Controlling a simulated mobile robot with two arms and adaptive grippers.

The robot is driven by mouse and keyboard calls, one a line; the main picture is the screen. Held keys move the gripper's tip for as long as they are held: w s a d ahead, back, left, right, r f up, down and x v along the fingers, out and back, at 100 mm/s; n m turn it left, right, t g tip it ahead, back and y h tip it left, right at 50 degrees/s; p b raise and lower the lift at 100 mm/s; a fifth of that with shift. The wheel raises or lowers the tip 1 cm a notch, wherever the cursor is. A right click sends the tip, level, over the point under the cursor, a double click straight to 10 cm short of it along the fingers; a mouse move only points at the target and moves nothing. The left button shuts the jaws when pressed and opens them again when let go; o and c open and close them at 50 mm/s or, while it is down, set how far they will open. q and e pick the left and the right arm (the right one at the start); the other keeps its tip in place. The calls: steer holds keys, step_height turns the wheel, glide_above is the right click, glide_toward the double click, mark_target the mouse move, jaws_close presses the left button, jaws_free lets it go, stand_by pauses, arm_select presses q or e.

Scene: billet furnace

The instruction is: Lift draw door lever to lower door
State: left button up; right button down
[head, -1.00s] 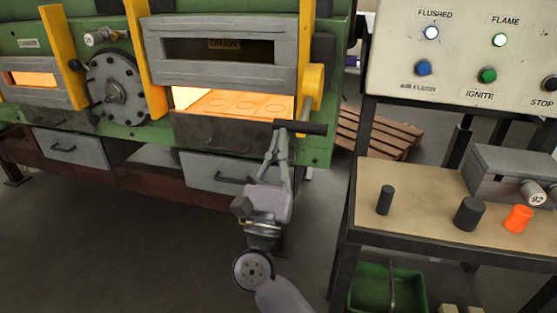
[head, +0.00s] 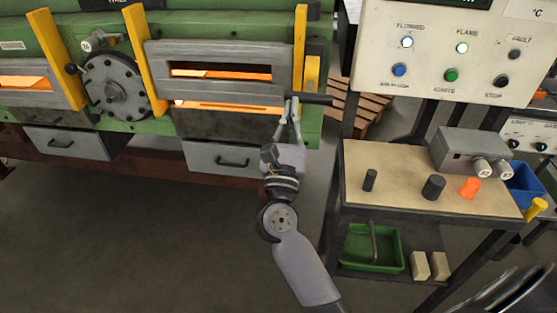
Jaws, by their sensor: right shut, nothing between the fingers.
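The grey draw door (head: 220,55) is on the furnace's right part, in a yellow upright frame. It has a slot with orange glow, and only a narrow glowing gap shows under its lower edge. The black lever handle (head: 318,99) sticks out to the right of the door's lower right corner. My right gripper (head: 293,103) comes up from below, with its fingertips at the handle's left end. The fingers are shut with nothing held between them; whether they touch the handle is unclear. My left gripper is out of view.
A control panel (head: 440,75) stands to the right, above a bench (head: 400,190) with dark and orange cylinders (head: 433,187) and a grey box (head: 470,150). A green tray (head: 371,247) is below. Grey drawers (head: 230,157) are under the furnace; the front floor is clear.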

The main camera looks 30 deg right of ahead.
mark_target(292, 95)
step_height(292, 95, up, 4)
steer(key=shift+w+d+p, duration=0.1)
steer(key=shift+w+p, duration=0.05)
steer(key=shift+p, duration=0.95)
steer(key=r+p, duration=0.2)
steer(key=w+d+r+p, duration=0.1)
steer(key=r+p, duration=0.1)
steer(key=r, duration=0.1)
steer(key=w+r+p, duration=0.1)
steer(key=r+p, duration=0.1)
steer(key=r, duration=0.1)
steer(key=shift+w+d, duration=0.1)
steer(key=shift+d, duration=0.3)
arm_select(q)
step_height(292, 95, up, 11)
steer(key=p, duration=0.1)
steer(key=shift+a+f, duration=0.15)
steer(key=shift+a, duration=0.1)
arm_select(e)
steer(key=shift+w+d+r, duration=0.2)
steer(key=shift+w+r, duration=0.1)
steer(key=shift+r, duration=0.2)
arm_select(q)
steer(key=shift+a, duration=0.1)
